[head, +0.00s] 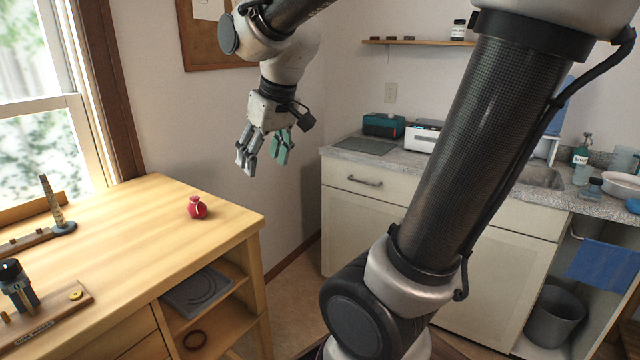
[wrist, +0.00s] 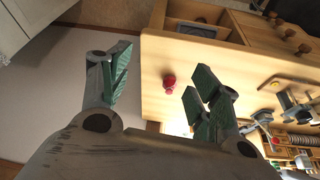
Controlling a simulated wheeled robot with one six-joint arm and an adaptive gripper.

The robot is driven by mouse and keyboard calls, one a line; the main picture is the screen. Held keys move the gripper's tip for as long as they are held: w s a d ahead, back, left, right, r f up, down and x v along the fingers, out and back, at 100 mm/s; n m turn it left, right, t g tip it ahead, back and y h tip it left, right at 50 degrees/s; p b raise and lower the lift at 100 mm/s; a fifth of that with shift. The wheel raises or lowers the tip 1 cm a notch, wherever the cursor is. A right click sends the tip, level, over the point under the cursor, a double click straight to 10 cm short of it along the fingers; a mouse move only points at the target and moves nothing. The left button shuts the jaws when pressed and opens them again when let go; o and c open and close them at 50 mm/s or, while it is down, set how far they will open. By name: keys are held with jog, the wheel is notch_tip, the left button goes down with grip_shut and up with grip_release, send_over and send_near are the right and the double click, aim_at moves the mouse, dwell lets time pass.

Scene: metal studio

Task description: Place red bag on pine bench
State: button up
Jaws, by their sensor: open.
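The small red bag (head: 196,207) sits upright on the pine bench (head: 160,215), near the bench's far right corner in the head view. In the wrist view the red bag (wrist: 169,82) lies on the bare bench top (wrist: 158,50), seen between my fingers. My gripper (head: 262,152) is open and empty, in the air above and to the right of the bag in the head view. Its green-padded fingers (wrist: 160,92) are spread wide in the wrist view. Nothing touches the bag but the bench.
A dark tool on a wooden board (head: 45,305) and an upright post on a round base (head: 62,226) stand on the bench's left. Open shelves (head: 205,320) are under the bench. A grey-topped counter (head: 480,185) with sink is right. The bench top around the bag is clear.

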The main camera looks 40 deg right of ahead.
jog(key=s+d+f+m, duration=0.1)
jog(key=s+d, duration=0.1)
jog(key=s, duration=0.5)
jog(key=s+d+f, duration=0.1)
jog(key=s+d, duration=0.1)
jog(key=s, duration=0.5)
jog(key=shift+s+d+f+m+h, duration=0.2)
jog(key=shift+d+f+m+h, duration=0.1)
jog(key=shift+f+m, duration=0.1)
jog(key=shift+r, duration=0.1)
jog(key=shift+c, duration=0.5)
